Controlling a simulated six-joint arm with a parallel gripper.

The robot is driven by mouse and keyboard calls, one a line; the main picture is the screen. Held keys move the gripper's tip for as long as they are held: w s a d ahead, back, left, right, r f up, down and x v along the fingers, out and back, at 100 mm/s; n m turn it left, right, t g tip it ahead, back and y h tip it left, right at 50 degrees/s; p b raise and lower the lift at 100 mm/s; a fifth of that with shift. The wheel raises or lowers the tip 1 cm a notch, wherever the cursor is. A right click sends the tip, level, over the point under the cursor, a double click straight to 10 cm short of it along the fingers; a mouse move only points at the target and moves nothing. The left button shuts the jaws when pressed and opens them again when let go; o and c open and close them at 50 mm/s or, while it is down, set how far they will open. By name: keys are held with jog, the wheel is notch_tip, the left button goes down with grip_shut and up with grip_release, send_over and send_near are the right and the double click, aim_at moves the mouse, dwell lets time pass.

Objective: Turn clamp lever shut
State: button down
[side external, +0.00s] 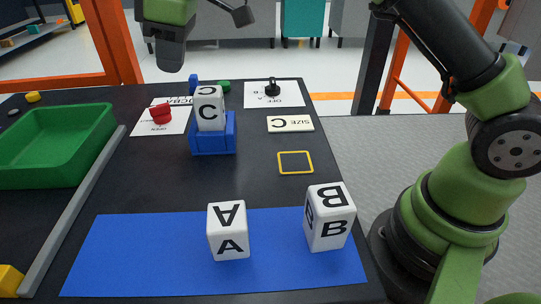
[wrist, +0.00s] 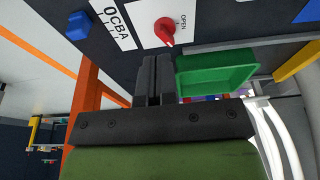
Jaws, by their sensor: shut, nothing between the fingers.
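The red clamp lever (side external: 160,113) sits on a white label with the word OPEN, behind and left of the blue holder (side external: 213,140). A white block marked C (side external: 209,108) stands upright in that holder. In the wrist view the red lever (wrist: 165,29) shows just beyond my fingertips, beside the word OPEN. My gripper (wrist: 152,60) is shut and empty, with its fingers together. In the side view my gripper (side external: 170,58) hangs above the back of the table, over the lever's area. A gap shows between it and the lever.
A green tray (side external: 55,145) stands at the left behind a grey rail (side external: 82,200). A black knob (side external: 272,87) is on a label at the back right. White blocks A (side external: 228,231) and B (side external: 330,218) stand on a blue mat (side external: 130,255) in front.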

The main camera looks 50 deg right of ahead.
aim_at(182, 123)
jog(key=shift+f, duration=3.55)
jog(key=shift+s+a, duration=0.5)
jog(key=shift+a, duration=0.05)
jog(key=shift+s+d, duration=0.3)
notch_tip(182, 123, up, 6)
jog(key=shift+w+d, duration=0.15)
jog(key=shift+r, duration=0.1)
